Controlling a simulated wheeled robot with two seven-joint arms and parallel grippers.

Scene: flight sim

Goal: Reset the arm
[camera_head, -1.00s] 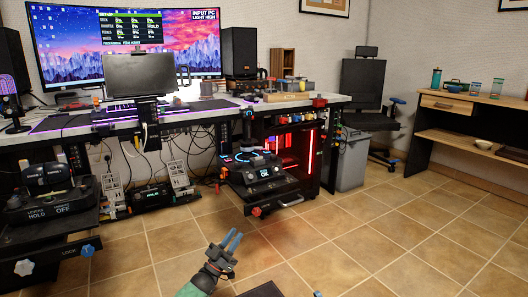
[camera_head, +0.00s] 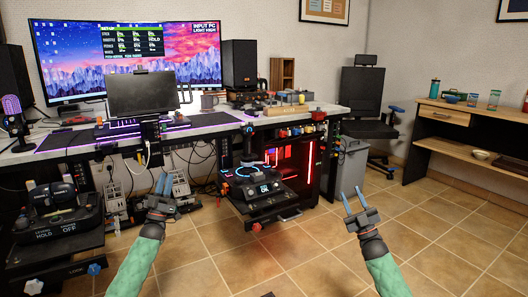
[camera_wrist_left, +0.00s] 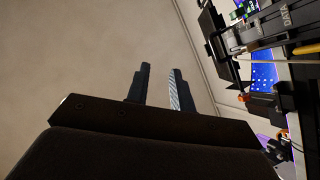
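My left gripper (camera_head: 164,178) is raised in the lower left of the head view, in front of the desk. Its two fingers point up and stand apart with nothing between them. In the left wrist view the fingers (camera_wrist_left: 158,85) also show apart and empty against a plain wall. My right gripper (camera_head: 350,191) is in the lower right of the head view, over the tiled floor. Its fingers are spread and empty. Both green forearms rise from the bottom edge. Neither gripper touches anything that I can see.
A desk (camera_head: 205,127) with a wide monitor (camera_head: 70,85) spans the left and middle. A throttle unit (camera_head: 62,205) stands at the left. A black device with a lit dial (camera_head: 262,188) juts out at the middle. A grey bin (camera_head: 352,165) is at right. The tiled floor (camera_head: 440,245) is clear.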

